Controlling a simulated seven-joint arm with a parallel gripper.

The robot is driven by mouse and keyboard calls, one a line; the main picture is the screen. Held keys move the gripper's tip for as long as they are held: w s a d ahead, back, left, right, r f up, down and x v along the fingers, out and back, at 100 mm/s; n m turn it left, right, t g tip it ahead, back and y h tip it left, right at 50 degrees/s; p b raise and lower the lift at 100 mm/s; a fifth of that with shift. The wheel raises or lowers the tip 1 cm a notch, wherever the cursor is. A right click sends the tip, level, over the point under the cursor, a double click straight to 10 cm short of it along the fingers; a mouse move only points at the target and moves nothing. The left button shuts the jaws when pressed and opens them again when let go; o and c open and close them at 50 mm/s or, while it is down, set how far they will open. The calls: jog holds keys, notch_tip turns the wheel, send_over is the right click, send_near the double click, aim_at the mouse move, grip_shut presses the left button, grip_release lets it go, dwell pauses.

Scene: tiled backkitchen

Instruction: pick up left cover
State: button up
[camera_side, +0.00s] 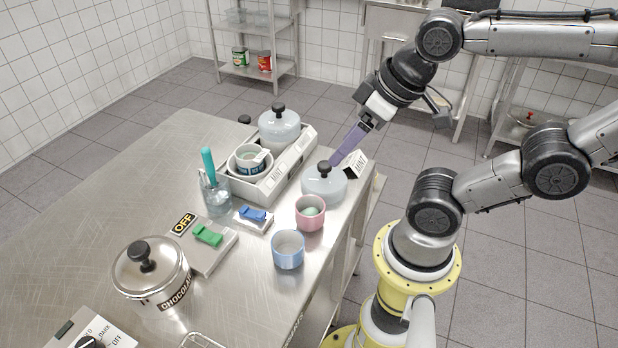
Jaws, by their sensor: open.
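A pale, glassy cover (322,186) with a black knob sits near the table's right edge. A similar cover (279,131) with a black knob sits further back in a grey tray. I cannot tell from this view alone which one the task calls left. My gripper (337,160) reaches down from the upper right with long purple fingers. Its fingertips are just right of and slightly above the nearer cover's knob, and it holds nothing. The fingers overlap in this view, so the gap between them is hidden. What lies under the nearer cover is hard to see.
The grey tray (290,169) has "MINT" labels and holds a patterned bowl (249,159). A pink cup (310,222), blue cup (288,258) and glass jar (217,200) stand in front. A lidded steel "CHOCOLATE" pot (152,274) is front left. The left tabletop is clear.

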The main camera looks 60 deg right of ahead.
jog(key=n+g, duration=0.6)
jog(key=n, duration=0.7)
send_over(325, 164)
jog(key=shift+n, duration=0.3)
notch_tip(325, 164, down, 12)
jog(key=shift+f, duration=0.15)
grip_shut()
